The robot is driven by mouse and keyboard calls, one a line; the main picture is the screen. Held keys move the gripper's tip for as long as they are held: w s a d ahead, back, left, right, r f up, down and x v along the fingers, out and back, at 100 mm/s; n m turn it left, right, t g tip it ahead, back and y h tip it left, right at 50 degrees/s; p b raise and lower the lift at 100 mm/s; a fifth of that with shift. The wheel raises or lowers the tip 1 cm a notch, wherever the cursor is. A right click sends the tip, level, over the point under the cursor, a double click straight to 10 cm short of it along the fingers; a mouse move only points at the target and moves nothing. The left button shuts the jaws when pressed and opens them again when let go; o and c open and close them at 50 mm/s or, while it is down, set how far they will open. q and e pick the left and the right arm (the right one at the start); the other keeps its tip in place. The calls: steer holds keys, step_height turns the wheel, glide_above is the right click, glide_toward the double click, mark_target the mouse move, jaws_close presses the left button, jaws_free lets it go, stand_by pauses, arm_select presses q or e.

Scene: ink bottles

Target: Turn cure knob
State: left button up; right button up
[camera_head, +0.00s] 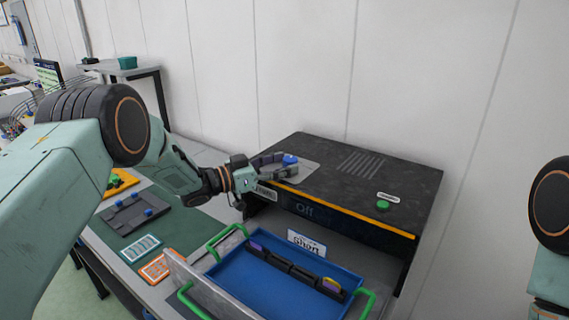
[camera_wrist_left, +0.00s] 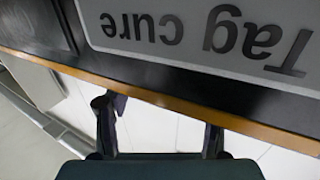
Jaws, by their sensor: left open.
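The blue cure knob (camera_head: 290,159) sits on a grey plate (camera_head: 307,171) on top of the black machine (camera_head: 345,185). My left gripper (camera_head: 276,164) is over the machine's front-left top edge, its fingers beside the knob. It is open; I cannot tell whether a finger touches the knob. In the left wrist view the open fingers (camera_wrist_left: 160,125) show near the orange edge, below a plate lettered "Tag cure" (camera_wrist_left: 200,35), upside down. The knob does not show there. The machine's front display (camera_head: 305,209) reads "Off". My right gripper is out of view.
A green button (camera_head: 383,205) is on the machine's top right. A blue tray (camera_head: 270,285) with green handles stands in front, holding a dark rack. Orange and grey trays lie on the bench at left. A wall is close behind the machine.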

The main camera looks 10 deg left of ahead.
arm_select(q)
steer(key=v, duration=1.1)
steer(key=shift+s+r, duration=0.1)
steer(key=shift+d, duration=0.1)
